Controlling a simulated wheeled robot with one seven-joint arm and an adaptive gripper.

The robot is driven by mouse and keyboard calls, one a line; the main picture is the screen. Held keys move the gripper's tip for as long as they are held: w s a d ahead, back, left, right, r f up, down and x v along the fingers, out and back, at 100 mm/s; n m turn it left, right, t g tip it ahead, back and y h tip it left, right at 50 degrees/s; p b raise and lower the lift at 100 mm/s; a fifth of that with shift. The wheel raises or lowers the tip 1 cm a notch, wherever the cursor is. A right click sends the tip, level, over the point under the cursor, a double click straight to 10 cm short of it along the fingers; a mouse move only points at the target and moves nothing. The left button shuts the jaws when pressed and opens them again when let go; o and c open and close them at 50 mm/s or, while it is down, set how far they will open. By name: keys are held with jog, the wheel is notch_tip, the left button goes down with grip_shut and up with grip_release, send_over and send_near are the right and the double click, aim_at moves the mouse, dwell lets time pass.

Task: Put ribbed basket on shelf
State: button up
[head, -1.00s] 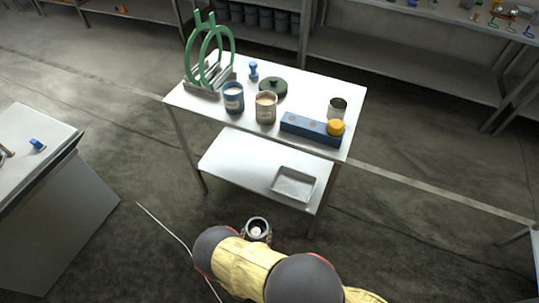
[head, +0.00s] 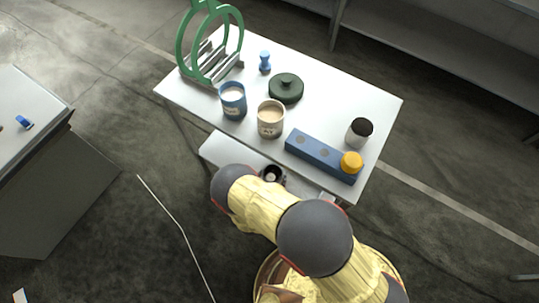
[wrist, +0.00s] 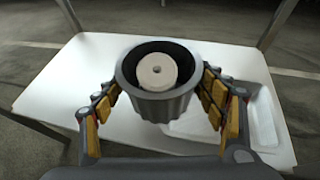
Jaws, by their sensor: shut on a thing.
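The ribbed basket (wrist: 158,102) is a dark grey tapered cup with a white roll (wrist: 156,71) inside. My gripper (wrist: 160,96) is shut on it, with yellow-padded fingers on both sides. The basket is upright over the white lower shelf (wrist: 75,75) of the table; I cannot tell whether its base touches the shelf. In the head view the basket (head: 272,174) shows just beyond my arm. The lower shelf (head: 225,153) is partly hidden there by the tabletop and my arm.
A shallow tray (wrist: 262,125) lies on the shelf, right of the basket. The tabletop (head: 320,95) above holds a green ring stand (head: 190,45), two cups, a dark lid (head: 286,88), a blue block (head: 315,155) and a jar (head: 359,134). The shelf's left part is clear.

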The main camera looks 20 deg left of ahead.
jog(key=w+a+f+b, duration=0.2)
jog(key=a, duration=0.1)
jog(key=w+a+f+b, duration=0.2)
jog(key=a+f, duration=0.1)
jog(key=w+a+f+b, duration=0.1)
jog(key=w+a+f, duration=0.1)
jog(key=a+f, duration=0.1)
jog(key=shift+w+a+f+b, duration=0.1)
jog(key=shift+a+b, duration=0.3)
jog(key=shift+a, duration=0.2)
jog(key=shift+w+a+f, duration=0.2)
jog(key=shift+a+f, duration=0.1)
jog(key=shift+a, duration=0.05)
jog(key=f+b, duration=0.3)
jog(key=f, duration=0.1)
jog(key=shift+w+a, duration=0.2)
jog(key=shift+a, duration=0.1)
jog(key=o, duration=1.2)
jog(key=shift+f, duration=0.1)
